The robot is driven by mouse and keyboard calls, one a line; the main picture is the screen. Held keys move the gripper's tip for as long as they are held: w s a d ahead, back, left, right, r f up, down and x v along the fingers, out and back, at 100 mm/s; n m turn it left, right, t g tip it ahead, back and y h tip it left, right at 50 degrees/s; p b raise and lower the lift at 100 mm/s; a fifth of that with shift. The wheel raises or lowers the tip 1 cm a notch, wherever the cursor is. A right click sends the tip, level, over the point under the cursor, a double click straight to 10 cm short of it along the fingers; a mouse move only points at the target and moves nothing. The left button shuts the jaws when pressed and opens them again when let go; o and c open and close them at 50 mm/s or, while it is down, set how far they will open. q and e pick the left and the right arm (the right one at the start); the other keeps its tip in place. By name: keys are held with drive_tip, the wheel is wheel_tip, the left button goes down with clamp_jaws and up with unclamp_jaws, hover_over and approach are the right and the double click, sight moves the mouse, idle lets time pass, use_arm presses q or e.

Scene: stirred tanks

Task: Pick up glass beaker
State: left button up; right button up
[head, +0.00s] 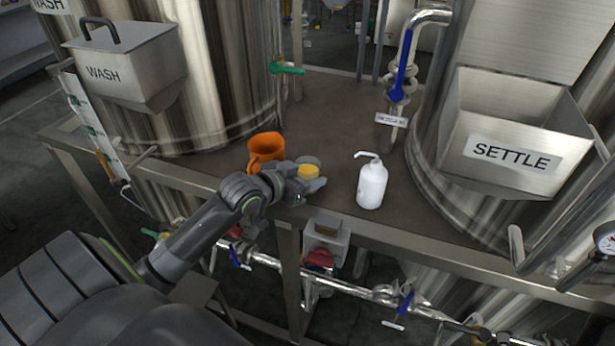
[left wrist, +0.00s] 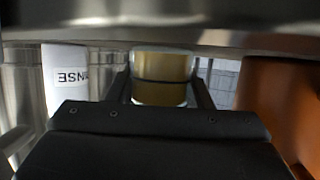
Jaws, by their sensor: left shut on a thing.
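The glass beaker (head: 309,171), clear with yellow-brown contents, is at the front edge of the dark platform between the tanks. My left gripper (head: 306,184) reaches it from the front left and is shut on it. In the left wrist view the beaker (left wrist: 163,76) sits upright between the two dark fingers, with a dark line across its middle. Its lower end is partly hidden by the gripper body. I cannot tell whether its base touches the platform. My right gripper is not in view.
An orange jug (head: 266,147) stands just left of the beaker. A white squeeze bottle (head: 371,187) with a bent spout stands to the right. Steel bins marked WASH (head: 128,65) and SETTLE (head: 517,130) jut from the tanks. The platform behind the beaker is clear.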

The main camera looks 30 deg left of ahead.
use_arm(q)
drive_tip(key=shift+r, duration=0.15)
wheel_tip(320, 180, up, 10)
idle(0.3)
idle(0.4)
